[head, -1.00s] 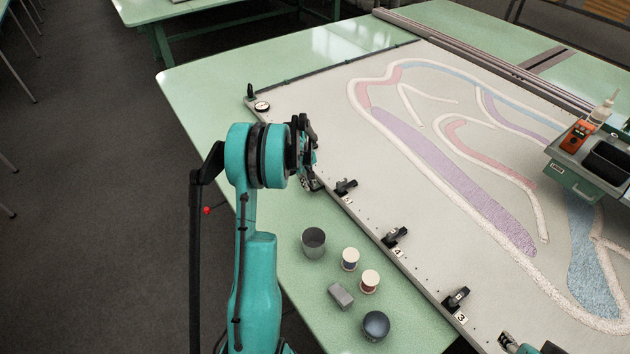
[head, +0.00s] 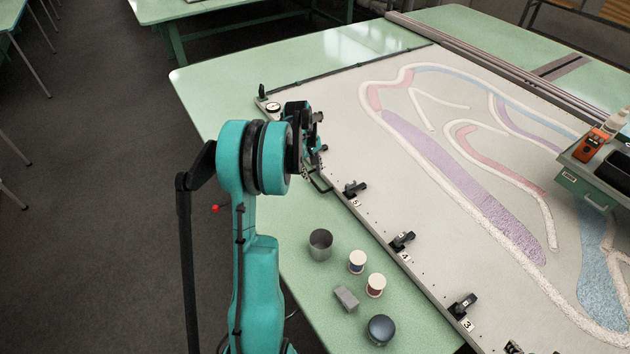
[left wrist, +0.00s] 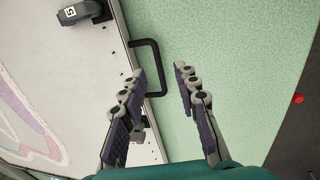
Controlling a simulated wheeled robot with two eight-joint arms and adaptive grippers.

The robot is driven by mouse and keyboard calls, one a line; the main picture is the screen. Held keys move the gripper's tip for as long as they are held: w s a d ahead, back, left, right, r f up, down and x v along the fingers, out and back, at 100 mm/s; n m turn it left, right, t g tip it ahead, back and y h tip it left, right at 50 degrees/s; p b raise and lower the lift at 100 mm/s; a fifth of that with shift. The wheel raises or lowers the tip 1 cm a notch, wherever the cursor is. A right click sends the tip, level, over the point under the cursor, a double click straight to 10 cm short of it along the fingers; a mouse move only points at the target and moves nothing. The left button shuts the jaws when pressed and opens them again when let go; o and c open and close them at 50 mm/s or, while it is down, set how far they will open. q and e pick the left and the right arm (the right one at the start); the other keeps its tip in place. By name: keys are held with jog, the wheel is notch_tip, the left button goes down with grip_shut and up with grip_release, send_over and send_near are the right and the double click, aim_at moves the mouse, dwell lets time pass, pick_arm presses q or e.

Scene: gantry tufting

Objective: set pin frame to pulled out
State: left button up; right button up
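The pin frame (head: 385,246) is a pale board with a dark-edged rail, lying on the green table with a tufted cloth across it. Its black U-shaped handle (left wrist: 157,62) sticks out from the near rail; it also shows in the head view (head: 321,184). My left gripper (left wrist: 160,74) is open, its two fingers pointing at the handle. The handle's outer bar appears between the fingertips in the picture; I cannot tell whether they touch it. In the head view my left gripper (head: 312,168) is beside the rail, partly hidden by its wrist. My right gripper is not in view.
Black numbered clamps (head: 403,241) line the near rail. A grey cup (head: 320,244), two spools (head: 357,261), a grey block (head: 346,297) and a dark round pot (head: 380,329) stand on the table beside it. A green tool tray (head: 585,186) overhangs the cloth at right.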

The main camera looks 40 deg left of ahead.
pick_arm(q)
jog(key=r, duration=0.4)
jog(key=shift+s+a, duration=0.15)
jog(key=shift+s, duration=0.25)
jog(key=s+d+r+m+t+y, duration=0.1)
jog(key=s+d+r+m, duration=0.15)
jog(key=d+r, duration=0.45)
jog(key=s+d+r+m+t, duration=0.15)
jog(key=d+m, duration=0.25)
jog(key=d, duration=0.7)
jog(key=s+d+m+t, duration=0.2)
jog(key=s+d+m, duration=0.6)
jog(key=s+d, duration=0.5)
jog(key=shift+s+d+f+t, duration=0.2)
jog(key=shift+d+f+t, duration=0.2)
jog(key=shift+d, duration=0.85)
jog(key=shift+f+m, duration=0.1)
jog(key=shift+m, duration=0.15)
